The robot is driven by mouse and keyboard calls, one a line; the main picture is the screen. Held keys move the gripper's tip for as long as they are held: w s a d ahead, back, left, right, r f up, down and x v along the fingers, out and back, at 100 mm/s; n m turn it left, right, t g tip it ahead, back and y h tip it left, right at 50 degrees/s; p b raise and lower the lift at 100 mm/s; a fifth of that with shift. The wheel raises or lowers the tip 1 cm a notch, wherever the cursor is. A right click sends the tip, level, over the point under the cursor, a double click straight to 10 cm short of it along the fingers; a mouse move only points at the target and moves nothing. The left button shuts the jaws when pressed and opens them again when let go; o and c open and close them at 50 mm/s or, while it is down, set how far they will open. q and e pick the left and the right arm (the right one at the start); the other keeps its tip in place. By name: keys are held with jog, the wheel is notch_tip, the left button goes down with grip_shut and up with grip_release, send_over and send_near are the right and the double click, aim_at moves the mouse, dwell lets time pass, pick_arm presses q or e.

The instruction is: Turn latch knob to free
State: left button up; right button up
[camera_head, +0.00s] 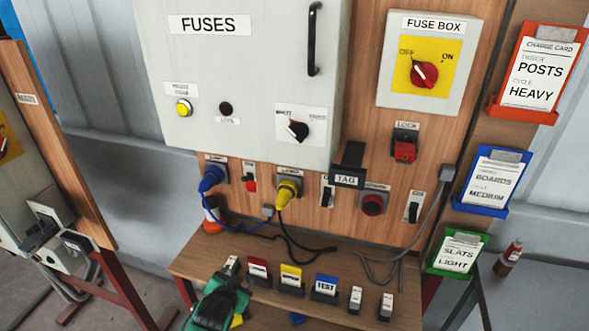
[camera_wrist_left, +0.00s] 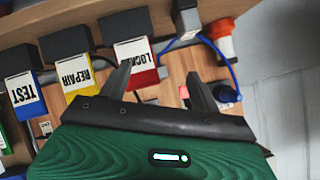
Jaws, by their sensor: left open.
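The latch knob (camera_head: 298,130) is a small black knob with a red mark, on a white plate at the lower right of the grey cabinet marked FUSES (camera_head: 245,75). The small print on its plate is hard to read. My left gripper (camera_head: 233,268) is low at the front edge of the shelf, well below and left of the knob, and touches nothing that I can make out. In the left wrist view its two dark fingers (camera_wrist_left: 158,82) are spread apart with nothing held between them. The knob is not in that view. My right gripper is not in view.
Red, yellow and blue tags (camera_head: 291,278) stand on the wooden shelf (camera_head: 215,255). Blue and yellow plugs (camera_head: 286,194) with cables hang below the cabinet. A black TAG piece (camera_head: 347,180) juts out right of them. The fuse box (camera_head: 427,70) has a red switch.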

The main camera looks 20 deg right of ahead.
pick_arm(q)
jog(key=d+r+m+t+h+p, duration=0.1)
jog(key=d+r, duration=0.2)
jog(key=r, duration=0.7)
jog(key=d+r+m+t+h, duration=0.1)
jog(key=d+r, duration=0.2)
jog(key=r, duration=0.8)
jog(key=m+t+h+p, duration=0.2)
jog(key=m+h, duration=0.1)
jog(key=m, duration=0.1)
send_near(296, 135)
jog(key=p+x, duration=0.4)
jog(key=x, duration=0.4)
jog(key=shift+w+d+r, duration=0.1)
jog(key=shift+w+r, duration=0.05)
jog(key=shift+w+d, duration=0.3)
jog(key=shift+w, duration=0.1)
jog(key=shift+c, duration=0.4)
jog(key=c, duration=0.9)
